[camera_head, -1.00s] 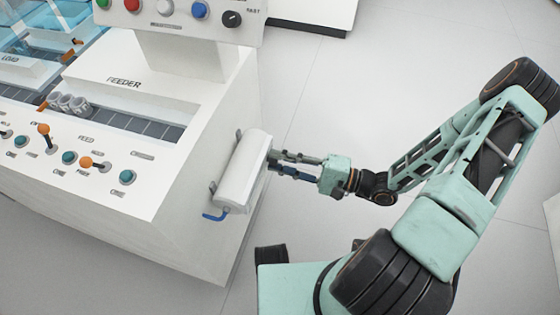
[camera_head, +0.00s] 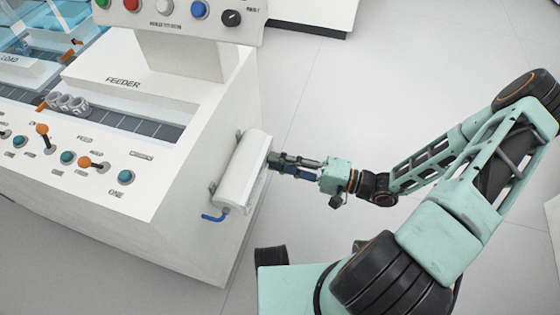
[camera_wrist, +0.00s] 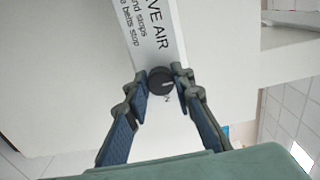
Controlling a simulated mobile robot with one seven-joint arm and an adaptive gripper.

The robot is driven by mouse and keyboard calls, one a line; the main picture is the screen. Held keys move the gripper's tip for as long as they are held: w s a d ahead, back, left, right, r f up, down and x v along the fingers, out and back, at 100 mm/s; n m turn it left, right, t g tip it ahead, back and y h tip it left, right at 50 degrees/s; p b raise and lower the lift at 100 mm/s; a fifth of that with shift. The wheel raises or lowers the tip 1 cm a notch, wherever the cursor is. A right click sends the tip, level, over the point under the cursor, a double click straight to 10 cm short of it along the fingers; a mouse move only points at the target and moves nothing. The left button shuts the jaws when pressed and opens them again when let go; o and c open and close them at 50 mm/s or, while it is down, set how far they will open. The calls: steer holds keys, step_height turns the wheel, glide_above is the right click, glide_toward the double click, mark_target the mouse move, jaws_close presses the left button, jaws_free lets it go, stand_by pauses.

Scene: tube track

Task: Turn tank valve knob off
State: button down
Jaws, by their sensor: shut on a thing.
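The tank (camera_head: 238,180) is a white cylinder mounted on the side of the feeder cabinet, with a blue pipe end at its bottom. In the wrist view the valve knob (camera_wrist: 160,82) is a small round black knob with a light pointer line, below a white label (camera_wrist: 155,35) reading "...VE AIR". My gripper (camera_wrist: 160,88) has its blue-padded fingers on both sides of the knob, shut on it. In the head view my gripper (camera_head: 278,167) reaches the tank's right side from the right; the knob is hidden there.
The white feeder cabinet (camera_head: 190,215) stands at left, with levers and teal buttons (camera_head: 126,177) on top and a control panel (camera_head: 185,15) above. Grey rings (camera_head: 68,102) sit on its belt. The floor (camera_head: 340,90) behind my arm is clear.

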steer(key=c, duration=1.7)
jaws_free()
steer(key=shift+o, duration=0.2)
steer(key=v, duration=1.2)
